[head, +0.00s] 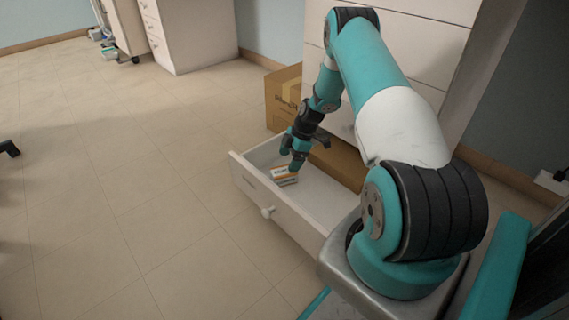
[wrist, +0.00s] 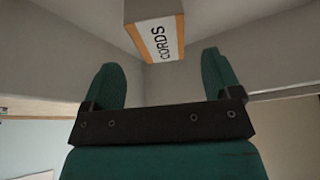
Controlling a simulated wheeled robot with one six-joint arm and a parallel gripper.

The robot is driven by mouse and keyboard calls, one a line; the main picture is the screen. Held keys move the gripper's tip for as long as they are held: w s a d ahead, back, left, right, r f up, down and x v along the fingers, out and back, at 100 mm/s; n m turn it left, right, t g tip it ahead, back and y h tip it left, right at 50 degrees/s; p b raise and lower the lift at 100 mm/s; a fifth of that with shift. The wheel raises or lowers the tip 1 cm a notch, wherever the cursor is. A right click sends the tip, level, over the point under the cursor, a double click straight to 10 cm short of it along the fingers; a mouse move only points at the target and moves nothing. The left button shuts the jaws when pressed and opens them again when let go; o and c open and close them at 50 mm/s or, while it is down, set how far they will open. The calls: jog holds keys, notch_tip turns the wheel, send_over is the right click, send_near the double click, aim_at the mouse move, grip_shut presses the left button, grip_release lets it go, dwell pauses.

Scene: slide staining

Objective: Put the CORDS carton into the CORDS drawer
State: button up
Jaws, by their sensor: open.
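The CORDS carton (head: 284,177) is a small white box with an orange stripe, inside the open drawer (head: 251,191) near its far left corner in the head view. In the wrist view its labelled face reads CORDS (wrist: 158,42). My gripper (head: 291,166) reaches down into the drawer just above the carton. In the wrist view its green fingers (wrist: 162,75) are spread and empty, with the carton beyond the tips, apart from them. The carton's underside is hidden, so I cannot tell exactly how it rests. The label on the drawer front is too small to read.
Another white drawer unit (head: 195,35) stands at the back left. The tiled floor (head: 130,180) left of the drawer is clear.

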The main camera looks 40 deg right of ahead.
jog(key=p+v, duration=0.1)
jog(key=v, duration=0.4)
jog(key=shift+w+a+r+p, duration=0.1)
jog(key=shift+a+r+p, duration=0.1)
jog(key=shift+p, duration=0.2)
jog(key=a+r+m+g, duration=0.1)
jog(key=a+r+m, duration=0.1)
jog(key=a+r, duration=2.1)
jog(key=s+a+r+m, duration=0.2)
jog(key=s+a+r, duration=0.4)
jog(key=s+a, duration=0.4)
jog(key=s+a+r+m, duration=0.1)
jog(key=s+a+r, duration=0.1)
jog(key=s, duration=0.5)
jog(key=s+a+r+g, duration=0.1)
jog(key=s+a, duration=0.3)
jog(key=s, duration=0.4)
jog(key=shift+a+r+m, duration=0.4)
jog(key=shift+r, duration=0.05)
